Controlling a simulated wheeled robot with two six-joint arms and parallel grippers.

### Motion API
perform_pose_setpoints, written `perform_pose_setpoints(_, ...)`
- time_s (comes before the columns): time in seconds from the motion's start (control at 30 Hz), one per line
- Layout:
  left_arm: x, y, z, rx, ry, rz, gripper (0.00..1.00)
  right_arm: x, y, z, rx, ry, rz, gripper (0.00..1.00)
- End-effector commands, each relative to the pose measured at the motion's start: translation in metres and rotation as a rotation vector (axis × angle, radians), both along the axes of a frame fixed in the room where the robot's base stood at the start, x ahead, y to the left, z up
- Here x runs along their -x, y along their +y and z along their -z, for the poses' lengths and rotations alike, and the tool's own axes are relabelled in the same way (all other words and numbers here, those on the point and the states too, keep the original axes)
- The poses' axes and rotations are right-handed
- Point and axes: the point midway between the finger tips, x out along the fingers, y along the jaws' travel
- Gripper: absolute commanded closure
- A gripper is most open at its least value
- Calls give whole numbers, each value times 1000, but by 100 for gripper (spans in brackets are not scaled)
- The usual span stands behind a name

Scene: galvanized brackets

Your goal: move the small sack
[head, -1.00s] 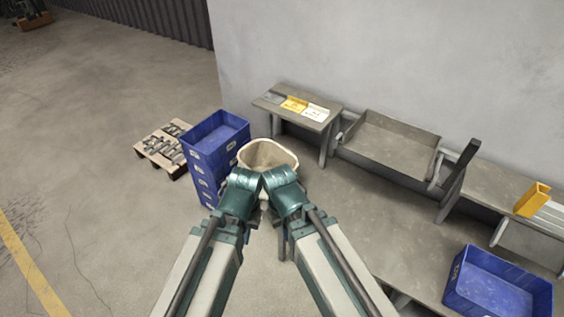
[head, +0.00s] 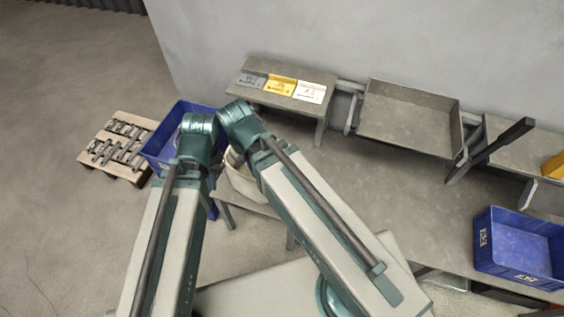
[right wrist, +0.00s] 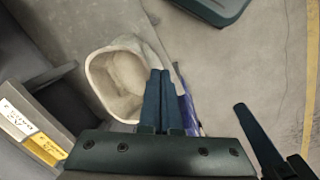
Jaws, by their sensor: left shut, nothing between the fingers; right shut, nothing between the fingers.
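The small sack (head: 244,183) is beige and open at the top, with a thick rim. In the head view it stands at the left end of the bench, partly hidden behind my right arm. In the right wrist view the sack (right wrist: 97,78) shows its open mouth and pale inside; I cannot tell if anything lies in it. My right gripper (right wrist: 166,76) is shut and empty, its fingertips overlapping the sack's near right rim in the picture; contact is unclear. My left gripper (head: 213,160) is shut and empty beside the sack, mostly hidden by the arms.
A blue crate (head: 160,150) stands left of the sack, by a pallet of brackets (head: 117,147). The bench (head: 400,205) carries a raised shelf with labels (head: 282,87), a grey tray (head: 410,115), a dark upright bar (head: 490,150) and a blue bin (head: 520,245). Mid-bench is clear.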

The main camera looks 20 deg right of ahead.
Motion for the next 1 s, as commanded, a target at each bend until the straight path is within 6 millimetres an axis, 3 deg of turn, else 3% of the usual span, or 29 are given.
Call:
perform_pose_setpoints(0.03,0,0,21,0,0,0,100,-13,-4,22,-7,3,-23,100)
perform_pose_setpoints(0.2,0,0,80,0,0,1,100,-63,-32,80,-43,16,-186,100)
perform_pose_setpoints(0.4,0,0,135,0,0,1,100,-113,-75,136,-82,15,-391,100)
perform_pose_setpoints(0.5,0,0,153,0,0,1,100,-130,-93,154,-95,12,-471,100)
perform_pose_setpoints(0.7,0,0,169,0,0,1,100,-146,-114,170,-106,6,-561,100)
perform_pose_setpoints(1.0,0,0,170,0,0,1,100,-147,-116,172,-108,5,-577,100)
